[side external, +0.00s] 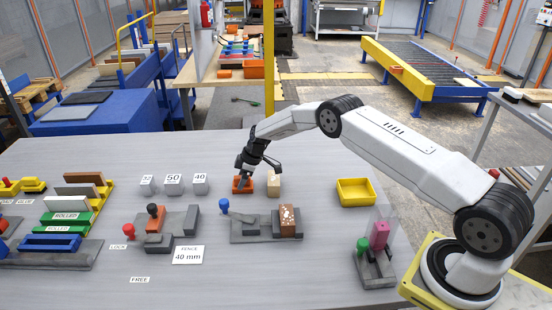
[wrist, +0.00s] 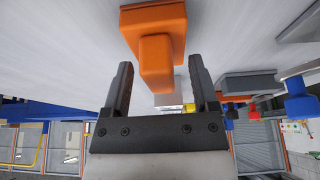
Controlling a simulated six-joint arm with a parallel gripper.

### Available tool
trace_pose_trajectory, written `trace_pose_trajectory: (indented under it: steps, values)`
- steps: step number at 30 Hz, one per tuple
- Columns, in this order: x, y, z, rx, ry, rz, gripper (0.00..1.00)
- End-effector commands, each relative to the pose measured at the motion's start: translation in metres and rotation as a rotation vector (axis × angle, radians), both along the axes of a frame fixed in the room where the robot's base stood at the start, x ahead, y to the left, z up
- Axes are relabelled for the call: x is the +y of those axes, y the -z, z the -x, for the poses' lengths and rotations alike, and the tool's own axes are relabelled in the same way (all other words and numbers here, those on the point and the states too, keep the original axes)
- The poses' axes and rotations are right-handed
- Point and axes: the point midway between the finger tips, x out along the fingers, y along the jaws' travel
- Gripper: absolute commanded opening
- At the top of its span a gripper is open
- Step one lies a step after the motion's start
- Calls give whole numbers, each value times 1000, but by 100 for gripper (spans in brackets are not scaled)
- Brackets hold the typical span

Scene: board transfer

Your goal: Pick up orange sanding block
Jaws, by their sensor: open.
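The orange sanding block (side external: 243,184) stands on the grey table (side external: 90,160) in the side external view, behind the middle fixtures. In the wrist view the orange block (wrist: 154,45) shows a wide base and a narrower grip part. My gripper (side external: 242,174) is at the block in the side external view. In the wrist view my gripper (wrist: 158,82) is open, with one finger on each side of the block's narrower part. A gap shows between the fingers and the block, so it is not held. In the side view the fingers partly hide the block.
A beige block (side external: 273,185) stands just right of the orange block. Grey weights (side external: 173,185) with number labels stand to the left. A fixture (side external: 265,229) with a blue knob and brown block lies in front. A yellow bin (side external: 356,192) sits to the right.

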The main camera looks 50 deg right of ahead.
Motion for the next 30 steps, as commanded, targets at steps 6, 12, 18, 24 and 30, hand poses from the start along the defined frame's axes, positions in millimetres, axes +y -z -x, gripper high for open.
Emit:
trace_pose_trajectory:
  steps: [6, 12, 18, 24, 30]
  values:
    - [0, 1, 0, 0, 0, 0, 76]
    - [0, 0, 0, 0, 0, 0, 76]
    - [0, 0, 0, 0, 0, 0, 35]
    - [0, 0, 0, 1, 0, -1, 0]
    - [0, 0, 0, 0, 0, 0, 0]
